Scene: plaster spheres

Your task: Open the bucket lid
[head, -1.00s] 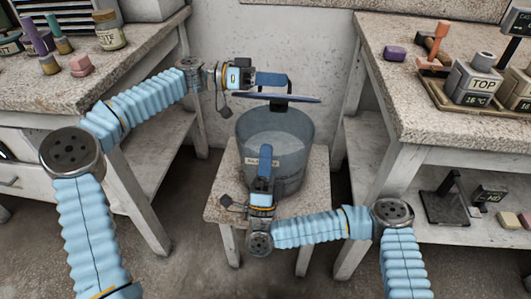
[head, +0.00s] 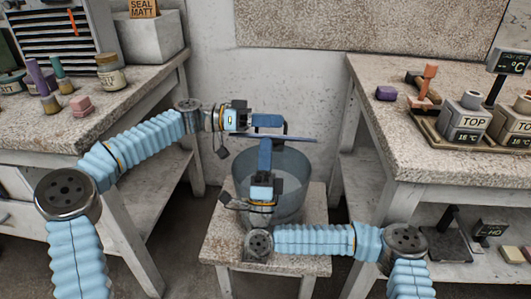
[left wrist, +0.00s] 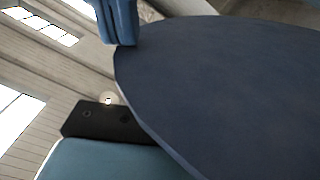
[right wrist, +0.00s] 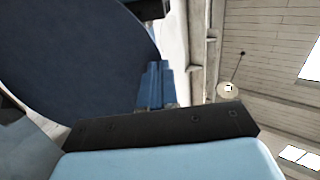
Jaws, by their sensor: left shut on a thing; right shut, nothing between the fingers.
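The clear bluish bucket (head: 292,190) stands upright on a small stool. Its dark blue round lid (head: 302,139) is seen nearly edge-on above the bucket's mouth, apart from it and tilted. The lid's broad face fills much of the left wrist view (left wrist: 220,90) and also shows in the right wrist view (right wrist: 75,55). My left gripper (head: 272,121) is shut on the black lid handle (head: 286,128). My right gripper (head: 265,143) is shut and empty, fingers upright in front of the bucket, with tips at the lid's near edge. Whether they touch it, I cannot tell.
The stool (head: 222,243) stands between two worktables. The left worktable (head: 120,125) carries jars and small pots. The right worktable (head: 400,140) carries a tray with weights and a purple block (head: 386,93). The wall is close behind the bucket.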

